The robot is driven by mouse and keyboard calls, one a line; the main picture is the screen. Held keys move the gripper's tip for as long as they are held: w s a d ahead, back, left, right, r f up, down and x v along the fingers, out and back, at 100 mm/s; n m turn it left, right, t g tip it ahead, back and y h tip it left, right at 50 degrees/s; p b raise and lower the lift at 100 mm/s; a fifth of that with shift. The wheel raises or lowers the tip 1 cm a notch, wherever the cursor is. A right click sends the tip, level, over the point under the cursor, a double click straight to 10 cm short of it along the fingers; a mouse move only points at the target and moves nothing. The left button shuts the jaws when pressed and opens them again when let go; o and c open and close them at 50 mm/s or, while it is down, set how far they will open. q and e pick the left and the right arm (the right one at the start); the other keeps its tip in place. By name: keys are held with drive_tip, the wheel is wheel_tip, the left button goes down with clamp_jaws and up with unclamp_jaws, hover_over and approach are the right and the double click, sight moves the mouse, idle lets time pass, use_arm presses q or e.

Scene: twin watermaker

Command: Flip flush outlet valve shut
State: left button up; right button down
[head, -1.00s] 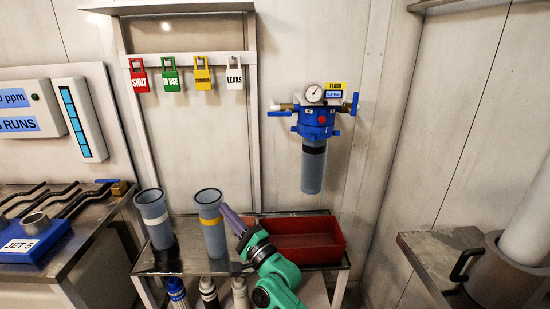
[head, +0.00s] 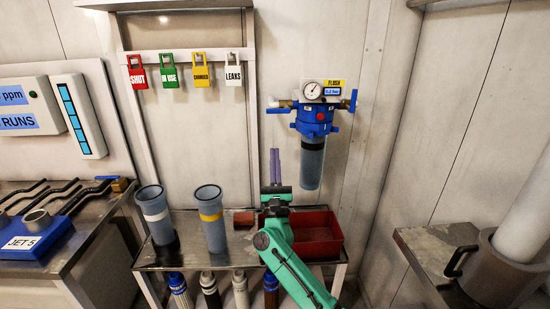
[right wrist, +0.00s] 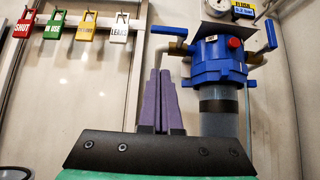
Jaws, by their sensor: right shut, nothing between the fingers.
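The flush filter (head: 314,118) hangs on the back wall, with a blue head, a round gauge (head: 312,90), a FLUSH label and a grey bowl below. It has a blue valve handle on each side. The left handle (head: 278,110) lies about level; the right handle (head: 353,101) stands upright. My right gripper (head: 275,151) is shut and empty, purple fingers pointing up, below the left handle and left of the bowl. In the right wrist view the fingertips (right wrist: 160,72) sit below the left handle (right wrist: 169,30), apparently apart from it.
A red tray (head: 318,250) stands on the metal bench behind my right arm. Two grey housings, one white-banded (head: 153,212) and one yellow-banded (head: 210,216), stand left of it. Several coloured tags hang upper left. The wall around the filter is clear.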

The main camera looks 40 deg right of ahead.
sight(278, 110)
drive_tip(key=w+d+r+p, duration=0.2)
drive_tip(key=w+r+p, duration=0.1)
drive_tip(key=r, duration=0.5)
drive_tip(key=shift+d+p, duration=0.2)
drive_tip(key=shift+p, duration=0.25)
drive_tip(key=shift+w, duration=0.1)
drive_tip(key=shift+d, duration=0.1)
